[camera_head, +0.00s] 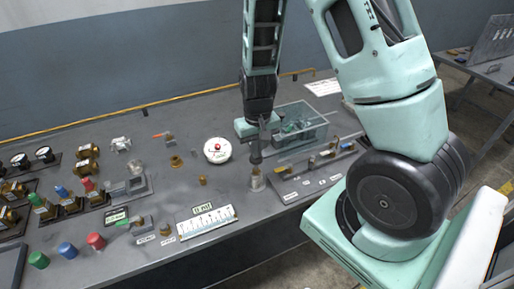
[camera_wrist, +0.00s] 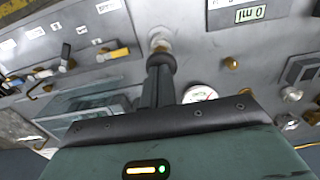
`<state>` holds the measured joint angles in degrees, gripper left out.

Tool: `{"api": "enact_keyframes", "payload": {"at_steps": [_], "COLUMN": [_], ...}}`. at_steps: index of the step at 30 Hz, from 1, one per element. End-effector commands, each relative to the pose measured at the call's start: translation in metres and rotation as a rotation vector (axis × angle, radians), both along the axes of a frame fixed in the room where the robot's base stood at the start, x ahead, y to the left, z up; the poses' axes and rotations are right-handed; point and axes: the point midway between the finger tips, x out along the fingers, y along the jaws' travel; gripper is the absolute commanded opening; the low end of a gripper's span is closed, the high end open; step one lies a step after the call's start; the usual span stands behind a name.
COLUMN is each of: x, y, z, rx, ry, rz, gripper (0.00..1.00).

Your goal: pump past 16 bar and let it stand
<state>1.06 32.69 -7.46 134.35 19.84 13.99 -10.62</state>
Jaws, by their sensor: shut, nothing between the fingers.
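My gripper (camera_head: 256,158) is shut and empty, pointing down at the bench. Its tips are directly over a small pale metal plunger-like fitting (camera_head: 256,183) near the bench's front edge. In the wrist view my shut fingers (camera_wrist: 160,62) end at this fitting (camera_wrist: 159,36); I cannot tell whether they touch it. A round white dial with a red centre (camera_head: 217,151) lies left of the gripper, and its edge shows in the wrist view (camera_wrist: 199,94). Its reading is too small to make out. A ruled white scale plate (camera_head: 207,221) with a label is at the front.
A clear-walled bin (camera_head: 312,128) stands behind and right of my gripper. A block with yellow and dark parts (camera_head: 322,160) is to the right. Brass valves, dark gauges (camera_head: 19,160) and coloured caps (camera_head: 96,241) crowd the left. The bench's rear middle is fairly clear.

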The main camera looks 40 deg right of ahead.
Motion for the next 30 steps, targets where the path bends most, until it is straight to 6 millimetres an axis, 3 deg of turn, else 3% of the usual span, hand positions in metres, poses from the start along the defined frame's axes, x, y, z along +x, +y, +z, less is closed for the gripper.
{"api": "enact_keyframes", "payload": {"at_steps": [10,19,30], "x": [0.000,0.000,-0.001], "y": [0.000,0.000,0.000], "z": [-0.004,-0.037,-0.038], "rx": [0.000,0.001,0.001], "ry": [0.000,0.001,0.003], "rz": [-0.001,-0.002,0.000], "gripper": [0.00,0.00,0.00]}}
